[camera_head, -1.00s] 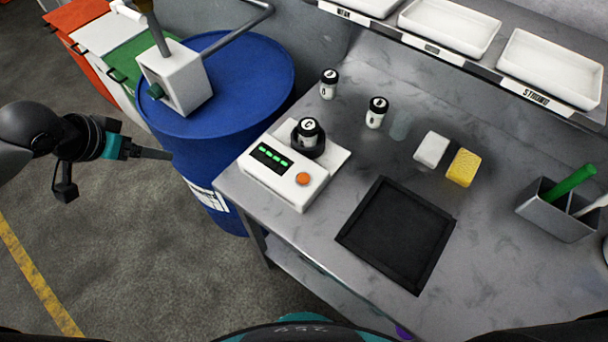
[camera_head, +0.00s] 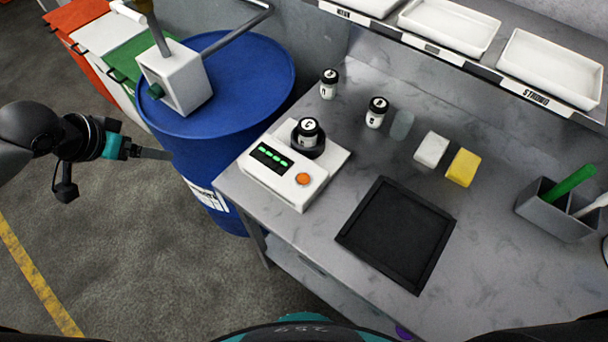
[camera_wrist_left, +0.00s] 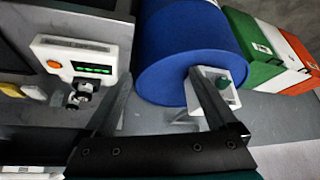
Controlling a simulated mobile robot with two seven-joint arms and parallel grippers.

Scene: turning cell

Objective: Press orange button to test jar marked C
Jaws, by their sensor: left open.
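The white tester (camera_head: 290,172) stands at the left end of the grey bench, with an orange button (camera_head: 303,179) and a display of green marks (camera_head: 270,158). The jar marked C (camera_head: 308,132), white with a black lid, sits upright in the tester's dark round holder. In the left wrist view the tester (camera_wrist_left: 85,58) and its orange button (camera_wrist_left: 54,65) show at left. My left gripper (camera_head: 170,155) is open and empty, out to the left of the tester, in front of the blue drum. It shows large in the wrist view (camera_wrist_left: 160,92). My right gripper is not in view.
Two more jars (camera_head: 328,84) (camera_head: 376,112) stand behind the tester. A black tray (camera_head: 398,234), white block (camera_head: 431,149), yellow sponge (camera_head: 463,167) and grey holder (camera_head: 556,212) are on the bench. The blue drum (camera_head: 240,85) stands left of the bench.

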